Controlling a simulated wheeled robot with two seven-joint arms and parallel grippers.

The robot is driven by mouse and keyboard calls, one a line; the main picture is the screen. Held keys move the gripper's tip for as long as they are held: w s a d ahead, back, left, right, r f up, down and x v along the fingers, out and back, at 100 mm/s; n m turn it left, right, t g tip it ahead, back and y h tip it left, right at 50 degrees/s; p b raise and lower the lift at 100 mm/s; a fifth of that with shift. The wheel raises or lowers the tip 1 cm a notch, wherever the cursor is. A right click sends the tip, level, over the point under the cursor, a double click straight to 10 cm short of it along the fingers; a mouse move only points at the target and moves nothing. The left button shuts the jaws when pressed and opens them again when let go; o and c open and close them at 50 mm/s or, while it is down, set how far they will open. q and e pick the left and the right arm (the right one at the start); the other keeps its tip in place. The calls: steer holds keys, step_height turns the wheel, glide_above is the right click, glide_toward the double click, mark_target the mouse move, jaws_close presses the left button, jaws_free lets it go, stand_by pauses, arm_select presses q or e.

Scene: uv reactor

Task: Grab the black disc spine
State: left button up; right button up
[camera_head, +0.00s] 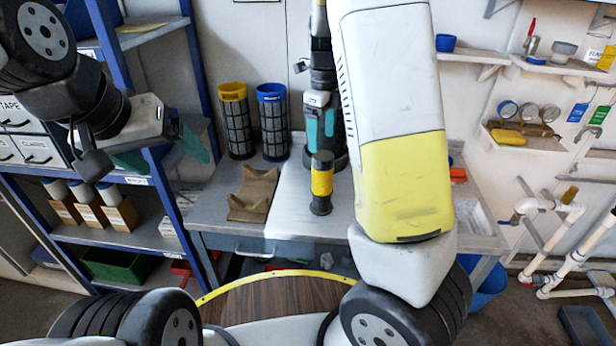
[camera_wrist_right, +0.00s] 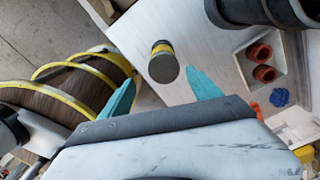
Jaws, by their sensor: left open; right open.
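A black cylinder with a yellow band (camera_head: 321,183), which I take to be the black disc spine, stands upright on the grey workbench (camera_head: 290,215). It also shows in the right wrist view (camera_wrist_right: 163,64), seen from its dark round end. My right gripper (camera_head: 321,138) is open, its teal fingers pointing down at the bench behind the cylinder. In the right wrist view, the cylinder lies beyond the gap between the fingers (camera_wrist_right: 165,92), and I see no contact. My left gripper (camera_head: 170,152) is open and empty in front of the blue shelf rack.
Yellow-topped (camera_head: 235,120) and blue-topped (camera_head: 272,120) mesh cartridges stand at the back of the bench. A brown cradle (camera_head: 253,193) lies left of the cylinder. A white tray (camera_wrist_right: 250,48) holds red cups (camera_wrist_right: 262,53). My right arm hides part of the bench's right side.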

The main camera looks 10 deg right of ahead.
mark_target(323, 155)
steer(key=shift+w+f, duration=0.1)
steer(key=shift+f, duration=0.25)
steer(key=f, duration=0.7)
steer(key=shift+w+d+f, duration=0.1)
steer(key=shift+d+f, duration=0.05)
steer(key=shift+d, duration=0.2)
jaws_close()
